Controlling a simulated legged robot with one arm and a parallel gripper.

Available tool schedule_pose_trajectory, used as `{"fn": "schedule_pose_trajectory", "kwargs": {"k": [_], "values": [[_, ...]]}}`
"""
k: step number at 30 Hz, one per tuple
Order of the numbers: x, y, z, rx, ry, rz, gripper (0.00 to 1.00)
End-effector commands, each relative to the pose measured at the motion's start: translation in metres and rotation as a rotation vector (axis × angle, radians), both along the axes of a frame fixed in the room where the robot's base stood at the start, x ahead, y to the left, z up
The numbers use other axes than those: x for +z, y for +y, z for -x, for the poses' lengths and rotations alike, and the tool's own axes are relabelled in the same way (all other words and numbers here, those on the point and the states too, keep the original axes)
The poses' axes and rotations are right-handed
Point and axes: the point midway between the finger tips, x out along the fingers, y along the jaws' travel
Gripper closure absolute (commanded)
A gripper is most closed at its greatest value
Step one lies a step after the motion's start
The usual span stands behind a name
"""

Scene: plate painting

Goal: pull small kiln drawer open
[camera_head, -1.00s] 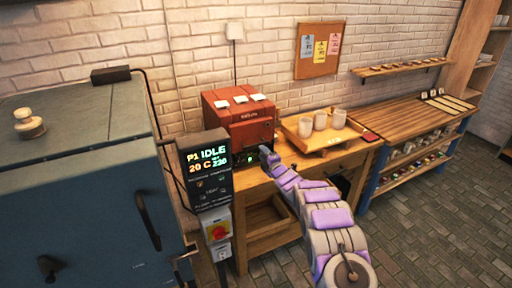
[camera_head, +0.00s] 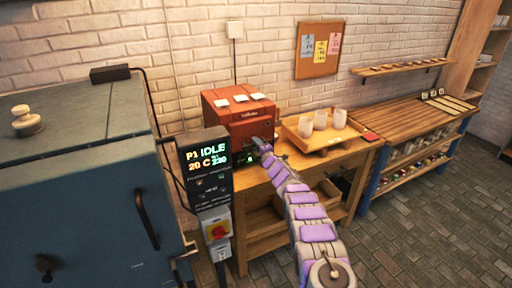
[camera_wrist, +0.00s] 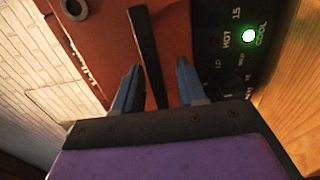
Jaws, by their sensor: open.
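The small red-orange kiln (camera_head: 238,108) stands on the wooden bench, with test pieces on its top. In the wrist view its red front (camera_wrist: 95,45) fills the middle. A dark bar handle (camera_wrist: 146,40) runs along that front. My gripper (camera_wrist: 157,68) is open, with one blue-grey finger on each side of the handle's lower end in the picture. I cannot tell whether either finger touches it. In the head view my gripper (camera_head: 262,145) is at the kiln's front and hides part of it. The drawer looks closed.
A black control panel with a green light (camera_wrist: 249,37) lies right beside the red front. A wooden tray (camera_head: 320,142) with white cups stands right of the kiln. A large blue-grey kiln (camera_head: 80,200) and its display box (camera_head: 207,165) fill the left side.

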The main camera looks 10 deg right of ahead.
Motion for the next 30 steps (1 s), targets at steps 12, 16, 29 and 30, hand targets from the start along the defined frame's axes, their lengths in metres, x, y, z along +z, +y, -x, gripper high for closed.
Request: {"fn": "schedule_pose_trajectory", "kwargs": {"k": [12,16,29,30], "values": [[0.0012,0.0002,-0.0081,-0.009,-0.004,0.008,0.60],[0.0016,0.0003,-0.0080,-0.009,-0.004,0.008,0.60],[0.0008,0.0005,-0.0081,-0.009,-0.003,0.009,0.94],[0.0005,0.0005,-0.0081,-0.009,-0.002,0.008,0.98]]}}
